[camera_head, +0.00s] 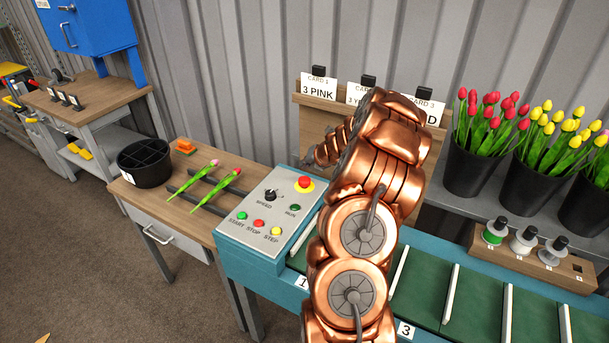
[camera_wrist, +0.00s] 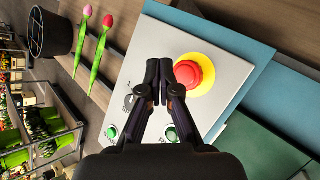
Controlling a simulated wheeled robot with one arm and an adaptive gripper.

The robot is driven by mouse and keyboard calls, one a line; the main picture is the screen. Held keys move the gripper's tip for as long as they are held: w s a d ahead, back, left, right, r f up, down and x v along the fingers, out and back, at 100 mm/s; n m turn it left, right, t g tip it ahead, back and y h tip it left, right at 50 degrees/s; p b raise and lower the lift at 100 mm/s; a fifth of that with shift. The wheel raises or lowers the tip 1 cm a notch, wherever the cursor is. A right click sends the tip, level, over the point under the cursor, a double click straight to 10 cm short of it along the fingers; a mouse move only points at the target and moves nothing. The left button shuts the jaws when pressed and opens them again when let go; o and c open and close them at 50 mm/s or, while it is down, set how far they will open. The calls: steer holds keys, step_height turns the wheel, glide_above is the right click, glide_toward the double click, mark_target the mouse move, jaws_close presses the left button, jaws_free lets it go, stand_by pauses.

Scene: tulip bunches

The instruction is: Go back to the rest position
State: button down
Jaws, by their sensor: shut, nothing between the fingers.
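My gripper (camera_wrist: 159,82) is shut and empty in the wrist view, its fingertips over the control panel (camera_wrist: 228,75) beside the red emergency button (camera_wrist: 189,73) on its yellow base. I cannot tell whether they touch anything. There the panel (camera_head: 247,222) shows the red button (camera_head: 304,183), a speed knob (camera_head: 270,195) and green, red and yellow buttons.
A pink tulip (camera_head: 198,180) and a red tulip (camera_head: 217,190) lie on dark rails on the wooden table, near a black divided pot (camera_head: 144,162). Green conveyor sections (camera_head: 420,287) run right. Buckets of red tulips (camera_head: 480,155) and yellow tulips (camera_head: 545,150) stand behind.

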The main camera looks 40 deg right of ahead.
step_height(320, 180, up, 2)
steer(key=shift+r+p, duration=0.1)
steer(key=shift+p, duration=0.35)
steer(key=shift+a, duration=0.1)
